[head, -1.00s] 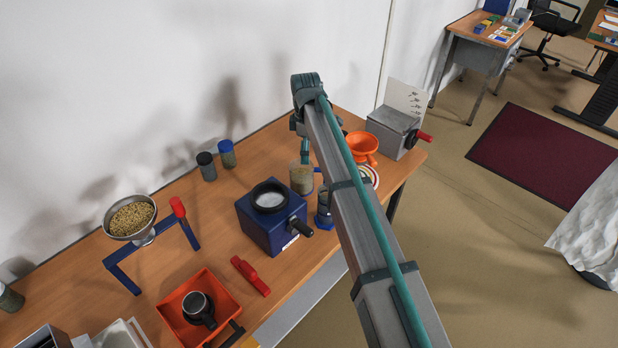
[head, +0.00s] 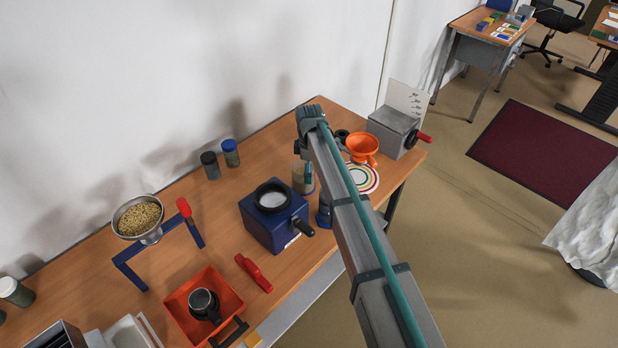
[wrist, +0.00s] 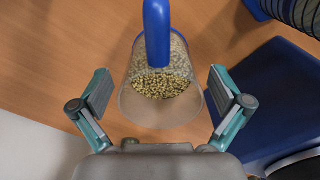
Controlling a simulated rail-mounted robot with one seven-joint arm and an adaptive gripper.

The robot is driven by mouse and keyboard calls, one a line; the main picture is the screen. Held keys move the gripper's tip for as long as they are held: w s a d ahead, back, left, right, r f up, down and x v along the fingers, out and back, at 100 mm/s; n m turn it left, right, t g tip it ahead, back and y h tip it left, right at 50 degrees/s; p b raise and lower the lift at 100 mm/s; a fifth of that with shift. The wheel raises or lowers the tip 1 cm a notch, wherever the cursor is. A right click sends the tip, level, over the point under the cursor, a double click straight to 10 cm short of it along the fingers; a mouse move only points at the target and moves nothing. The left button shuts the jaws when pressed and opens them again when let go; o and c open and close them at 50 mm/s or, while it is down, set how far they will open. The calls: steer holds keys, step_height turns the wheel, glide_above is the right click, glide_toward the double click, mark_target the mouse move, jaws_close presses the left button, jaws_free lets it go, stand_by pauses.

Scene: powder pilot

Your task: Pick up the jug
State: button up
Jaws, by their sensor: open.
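The jug is a clear vessel with a blue handle and beige grains inside. In the wrist view the jug (wrist: 165,80) lies between the two fingers of my gripper (wrist: 160,93), with its handle at the top of the picture. The fingers are open, with a gap on each side of the jug. In the head view the jug (head: 299,182) stands on the table, partly hidden by my arm and a teal finger of my gripper (head: 309,172).
A blue box with a black-rimmed top (head: 262,220) stands close by the jug; its blue side (wrist: 270,95) shows at right in the wrist view. An orange funnel (head: 362,147) and a grey cranked box (head: 394,132) are behind right. Two jars (head: 230,154) stand at the wall.

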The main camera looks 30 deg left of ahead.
steer(key=c, duration=1.6)
steer(key=shift+r, duration=0.1)
step_height(320, 180, up, 10)
steer(key=b, duration=0.3)
